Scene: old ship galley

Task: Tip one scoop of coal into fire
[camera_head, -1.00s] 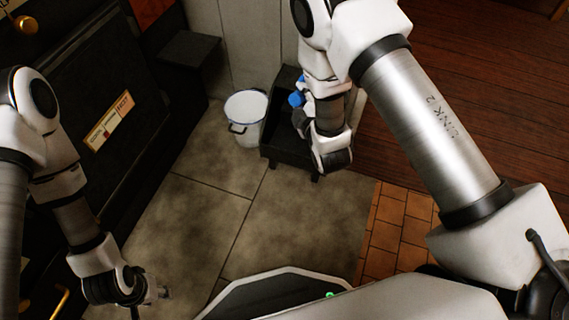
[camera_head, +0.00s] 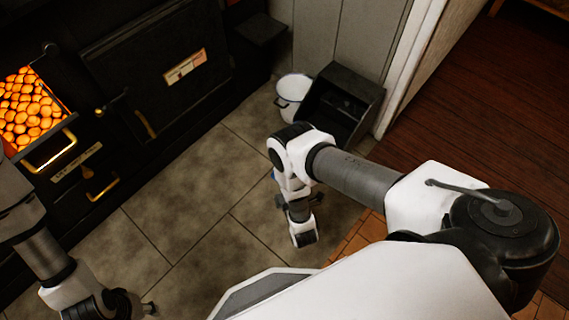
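The black coal box (camera_head: 368,92) stands on the floor at the back, with dark contents that are hard to make out. My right gripper (camera_head: 299,212) is over the floor tiles, in front of the box and apart from it. Its fingers are mostly hidden by the wrist, and I cannot make out a scoop in it. My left gripper (camera_head: 140,306) is low at the lower left, partly cut off, well below the fire.
A white enamel bucket (camera_head: 292,97) stands left of the coal box. The stove front (camera_head: 150,80) has brass handles, including a rail (camera_head: 52,155) just below the fire opening. A door frame (camera_head: 408,65) is right of the box. The tiled floor (camera_head: 190,190) between is clear.

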